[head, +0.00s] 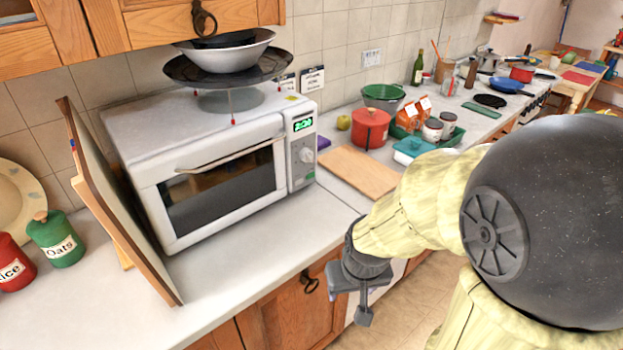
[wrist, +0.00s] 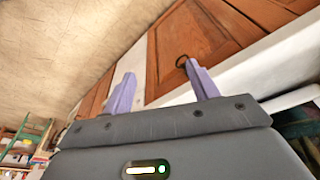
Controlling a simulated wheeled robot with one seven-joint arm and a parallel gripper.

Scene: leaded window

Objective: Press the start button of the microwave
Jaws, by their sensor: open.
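The white microwave (head: 215,165) stands on the counter with its door shut. Its control panel (head: 302,150) is on the right of its front, with a green lit display (head: 302,124), a knob and a small green button (head: 309,176) low down. My gripper (head: 362,305) hangs in front of the counter's edge, lower than the microwave and to its right, apart from it. In the wrist view its two purple fingers (wrist: 162,92) stand wide apart with nothing between them. The microwave is not in the wrist view.
Boards (head: 120,210) lean at the microwave's left side. A scale-like stand with bowls (head: 228,62) is on its top. A wooden cutting board (head: 357,172) and a red pot (head: 370,130) are to its right. The counter in front (head: 265,235) is clear.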

